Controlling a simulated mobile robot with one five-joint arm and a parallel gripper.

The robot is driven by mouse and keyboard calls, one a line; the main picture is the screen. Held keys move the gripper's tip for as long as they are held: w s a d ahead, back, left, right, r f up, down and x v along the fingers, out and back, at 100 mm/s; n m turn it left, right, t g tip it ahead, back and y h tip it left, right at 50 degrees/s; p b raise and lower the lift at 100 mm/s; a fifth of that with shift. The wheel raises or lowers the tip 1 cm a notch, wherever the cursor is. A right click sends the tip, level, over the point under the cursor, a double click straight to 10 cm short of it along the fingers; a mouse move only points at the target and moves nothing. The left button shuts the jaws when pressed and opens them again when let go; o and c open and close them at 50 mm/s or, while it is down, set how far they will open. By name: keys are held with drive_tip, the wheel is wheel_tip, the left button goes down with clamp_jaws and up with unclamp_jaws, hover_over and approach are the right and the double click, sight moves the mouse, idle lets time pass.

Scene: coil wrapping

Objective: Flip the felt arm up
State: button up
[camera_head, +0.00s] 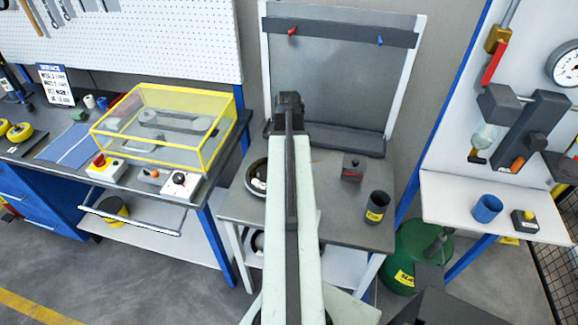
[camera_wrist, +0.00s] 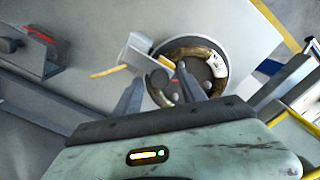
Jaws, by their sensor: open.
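In the wrist view, a round dark coil holder with a tan ring (camera_wrist: 158,96) and a white label lies on the light bench top. A grey bracket-like piece with a yellow tip (camera_wrist: 108,71) sits at its left edge; it may be the felt arm, but I cannot tell for sure. My gripper (camera_wrist: 158,86) is open and empty, its two fingers apart in front of the ring and bracket; whether they touch is unclear. In the head view, the ring (camera_head: 252,188) is partly hidden behind my arm, and my gripper (camera_head: 290,101) shows from behind.
A dark box with red (camera_head: 352,168) and a black cup with a yellow label (camera_head: 377,206) stand right of my arm on the bench. A grey backboard (camera_head: 340,85) rises behind. A blue cup (camera_head: 487,208) stands far right.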

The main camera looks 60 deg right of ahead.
clamp_jaws()
idle(1.4)
